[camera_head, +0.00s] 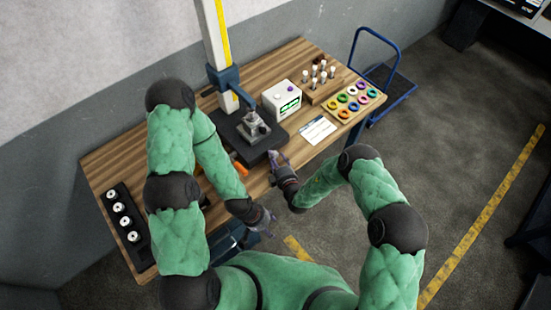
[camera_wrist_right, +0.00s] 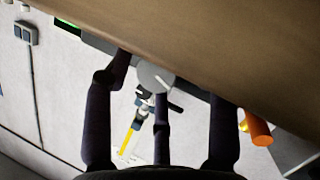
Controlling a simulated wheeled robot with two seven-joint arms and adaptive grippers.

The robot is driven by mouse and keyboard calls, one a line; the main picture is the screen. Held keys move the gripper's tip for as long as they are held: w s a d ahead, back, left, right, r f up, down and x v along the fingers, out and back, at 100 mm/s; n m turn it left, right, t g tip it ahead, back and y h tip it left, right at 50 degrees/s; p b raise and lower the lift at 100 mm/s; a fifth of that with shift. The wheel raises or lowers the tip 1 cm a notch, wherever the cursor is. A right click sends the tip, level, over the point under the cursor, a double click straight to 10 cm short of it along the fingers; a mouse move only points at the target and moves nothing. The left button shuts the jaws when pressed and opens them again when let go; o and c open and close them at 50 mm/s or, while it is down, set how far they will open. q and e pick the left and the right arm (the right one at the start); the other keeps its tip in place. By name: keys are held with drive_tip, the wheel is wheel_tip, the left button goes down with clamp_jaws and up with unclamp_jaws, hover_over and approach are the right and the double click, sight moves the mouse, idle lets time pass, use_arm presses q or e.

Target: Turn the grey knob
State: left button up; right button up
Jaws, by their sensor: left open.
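The grey knob (camera_wrist_right: 152,77) shows in the right wrist view as a round pale-grey disc beside the dark base plate, just beyond my fingers. In the head view I cannot make it out clearly; a grey metal fixture (camera_head: 253,122) stands on the black base plate (camera_head: 232,138). My right gripper (camera_head: 278,157) is at the table's front edge, close to the plate. In the right wrist view its fingers (camera_wrist_right: 172,80) are spread apart with nothing clasped; whether one touches the knob I cannot tell. My left gripper (camera_head: 265,222) is open and empty, away from the table.
A white box with a green display (camera_head: 288,101) stands right of the plate. An orange object (camera_head: 238,167) lies near the front edge. A tall white-yellow column (camera_head: 218,45) rises behind the plate. A tray of coloured rings (camera_head: 354,101) is at the right.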

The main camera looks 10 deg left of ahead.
idle(0.3)
drive_tip(key=shift+s+d, duration=0.1)
drive_tip(key=shift+s+d+r, duration=0.1)
drive_tip(key=shift+s+d, duration=0.1)
drive_tip(key=shift+s, duration=0.05)
drive_tip(key=v, duration=0.7)
